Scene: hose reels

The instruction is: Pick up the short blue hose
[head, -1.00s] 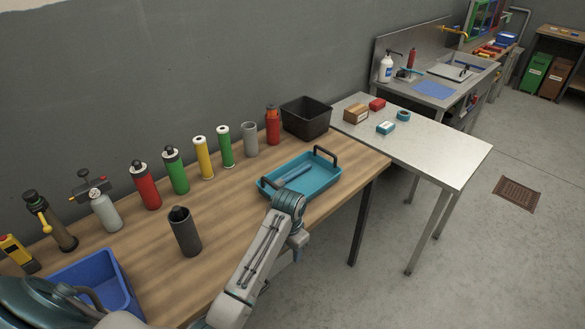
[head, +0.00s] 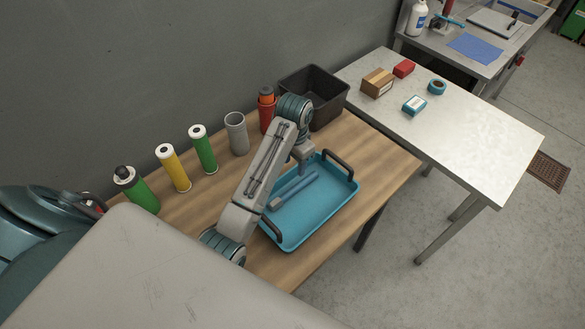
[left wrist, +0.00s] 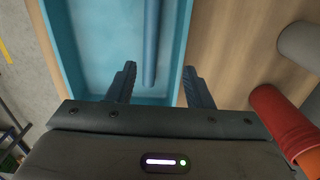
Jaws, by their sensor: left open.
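A short blue hose (head: 292,189) lies in the blue tray (head: 318,215) on the wooden bench, with a greyish piece near its lower-left end. In the left wrist view the hose (left wrist: 151,40) runs lengthwise above the tray floor, its near end between the fingers' lines. My left gripper (head: 303,168) points down over the tray's far side, close to the hose. In the left wrist view the left gripper (left wrist: 159,68) is open, one finger each side of the hose, with nothing held. Whether the fingertips reach hose height cannot be told. My right gripper is not in view.
The tray has dark handles (head: 338,163) at its ends. Behind stand a black bin (head: 325,100), a red holder (head: 267,115), a grey cylinder (head: 236,133) and green and yellow cylinders (head: 172,167). A metal table (head: 470,130) with small boxes stands at right.

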